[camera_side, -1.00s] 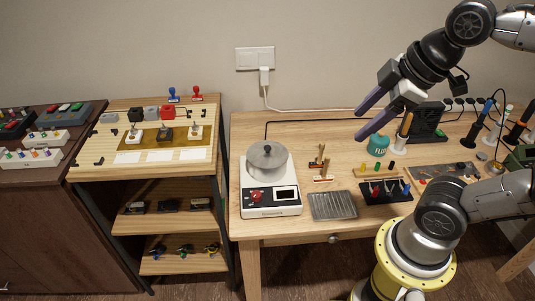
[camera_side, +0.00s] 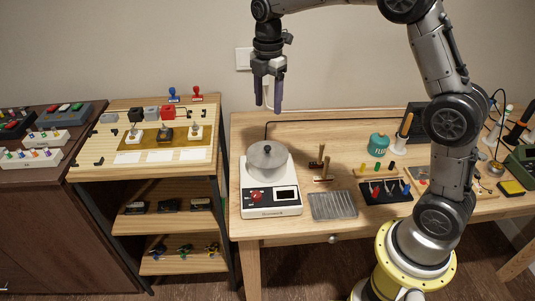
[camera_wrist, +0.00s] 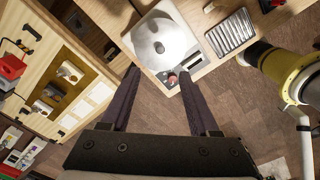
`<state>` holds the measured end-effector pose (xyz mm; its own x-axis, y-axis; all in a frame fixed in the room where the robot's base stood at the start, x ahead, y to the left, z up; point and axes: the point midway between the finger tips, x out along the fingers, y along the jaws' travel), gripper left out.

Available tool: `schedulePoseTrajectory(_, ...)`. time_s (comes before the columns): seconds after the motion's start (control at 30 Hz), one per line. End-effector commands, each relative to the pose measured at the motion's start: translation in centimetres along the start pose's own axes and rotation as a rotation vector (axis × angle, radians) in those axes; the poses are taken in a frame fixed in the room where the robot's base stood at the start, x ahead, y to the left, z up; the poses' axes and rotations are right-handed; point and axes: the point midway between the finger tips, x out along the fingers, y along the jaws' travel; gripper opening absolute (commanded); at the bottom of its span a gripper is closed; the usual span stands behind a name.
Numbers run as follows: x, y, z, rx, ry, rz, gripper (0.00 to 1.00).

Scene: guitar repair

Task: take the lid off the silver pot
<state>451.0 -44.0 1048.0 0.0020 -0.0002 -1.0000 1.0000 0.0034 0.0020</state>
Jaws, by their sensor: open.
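The silver pot (camera_side: 267,170) stands on a white hot plate (camera_side: 271,205) at the left end of the workbench. Its lid (camera_side: 267,154) sits on top, with a small dark knob (camera_side: 267,149) in the middle. My gripper (camera_side: 268,108) points down and hangs in the air above the lid, clear of it. The jaws are open and empty. In the wrist view, the lid (camera_wrist: 160,40) shows near the top, beyond the two dark fingers (camera_wrist: 157,80); the fingers do not touch it.
A metal rack tray (camera_side: 333,206) lies just right of the hot plate. A teal flux jar (camera_side: 378,144) and a black tool holder (camera_side: 385,191) stand farther right. A wooden shelf unit (camera_side: 150,175) is left of the bench. A wall socket with a plug (camera_side: 243,60) is behind.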

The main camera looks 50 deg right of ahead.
Motion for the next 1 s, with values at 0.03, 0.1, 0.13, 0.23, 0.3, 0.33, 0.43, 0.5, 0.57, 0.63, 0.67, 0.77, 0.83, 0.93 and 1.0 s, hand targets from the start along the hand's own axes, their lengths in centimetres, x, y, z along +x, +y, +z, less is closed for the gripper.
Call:
schedulePoseTrajectory(0.03,0.6,-0.1,0.1,0.002,0.001,-0.006,0.61)
schedulePoseTrajectory(0.1,1.6,-0.1,0.1,0.003,0.001,-0.007,0.61)
schedulePoseTrajectory(0.13,2.1,-0.1,0.1,0.003,0.001,-0.009,0.61)
schedulePoseTrajectory(0.23,4.1,-0.1,0.1,0.003,0.001,-0.009,0.61)
schedulePoseTrajectory(0.3,5.4,-0.2,0.1,0.003,0.001,-0.009,0.61)
schedulePoseTrajectory(0.33,5.9,-0.1,0.0,0.003,0.001,-0.007,0.61)
schedulePoseTrajectory(0.43,7.3,-0.1,0.0,0.003,0.001,-0.007,0.61)
schedulePoseTrajectory(0.5,8.0,-0.1,0.0,0.003,0.0,-0.004,0.61)
schedulePoseTrajectory(0.57,8.3,-0.1,0.0,0.003,0.0,-0.004,0.61)
schedulePoseTrajectory(0.63,8.6,-0.1,0.0,0.003,0.0,-0.003,0.61)
schedulePoseTrajectory(0.67,8.8,-0.1,0.0,0.003,0.0,-0.003,0.61)
schedulePoseTrajectory(0.77,10.1,-0.1,-0.1,0.003,0.001,-0.006,0.61)
schedulePoseTrajectory(0.83,11.1,-0.2,-0.3,0.003,0.001,-0.008,0.61)
schedulePoseTrajectory(0.93,12.5,-0.1,-0.3,0.003,0.001,-0.005,0.61)
schedulePoseTrajectory(1.0,13.2,-0.1,-0.3,0.003,0.0,-0.005,0.61)
